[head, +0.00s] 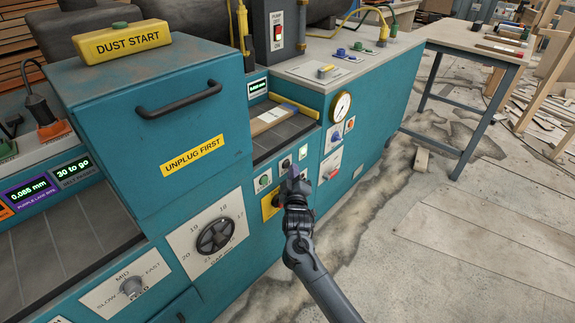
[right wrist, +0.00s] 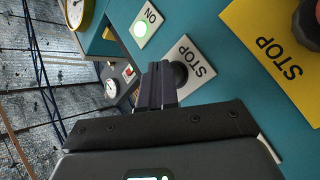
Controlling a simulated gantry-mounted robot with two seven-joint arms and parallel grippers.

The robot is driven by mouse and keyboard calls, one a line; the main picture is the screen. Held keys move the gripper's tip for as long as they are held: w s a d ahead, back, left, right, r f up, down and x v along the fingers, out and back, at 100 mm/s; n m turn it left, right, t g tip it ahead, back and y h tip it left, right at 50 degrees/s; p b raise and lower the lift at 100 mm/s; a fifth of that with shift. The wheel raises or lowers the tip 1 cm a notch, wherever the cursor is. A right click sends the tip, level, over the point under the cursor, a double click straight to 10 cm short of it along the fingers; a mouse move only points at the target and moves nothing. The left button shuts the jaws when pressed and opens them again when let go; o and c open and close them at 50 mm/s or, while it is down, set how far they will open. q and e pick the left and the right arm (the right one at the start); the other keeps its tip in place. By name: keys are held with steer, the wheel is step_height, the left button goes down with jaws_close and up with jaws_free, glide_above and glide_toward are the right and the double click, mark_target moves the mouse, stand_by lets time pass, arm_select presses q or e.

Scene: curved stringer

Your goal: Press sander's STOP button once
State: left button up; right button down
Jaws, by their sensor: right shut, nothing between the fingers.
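The sander is the large teal machine (head: 135,120). Its STOP plate (head: 285,162) is a small light plate with a black button on the front panel. In the right wrist view the STOP plate (right wrist: 197,62) shows its dark round button (right wrist: 179,74) partly behind my fingers. My right gripper (head: 294,172) is shut and empty, its fingertips (right wrist: 157,68) right beside that button. I cannot tell whether they touch it. A larger yellow STOP plate (right wrist: 270,50) with a dark knob is to the right in the wrist view. My left gripper is not in view.
A lit green ON light (right wrist: 139,29) sits beside the STOP plate. A green button plate (head: 262,181), a gap dial (head: 215,236) and a pressure gauge (head: 340,107) are nearby. A work table (head: 460,35) stands at the back right. The floor on the right is largely open.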

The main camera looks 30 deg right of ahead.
stand_by(0.3)
steer(key=shift+w+a, duration=0.1)
steer(key=shift+w, duration=0.3)
stand_by(0.5)
stand_by(0.4)
steer(key=shift+s+d+p, duration=0.2)
steer(key=shift+s+p, duration=0.6)
steer(key=shift+p, duration=0.3)
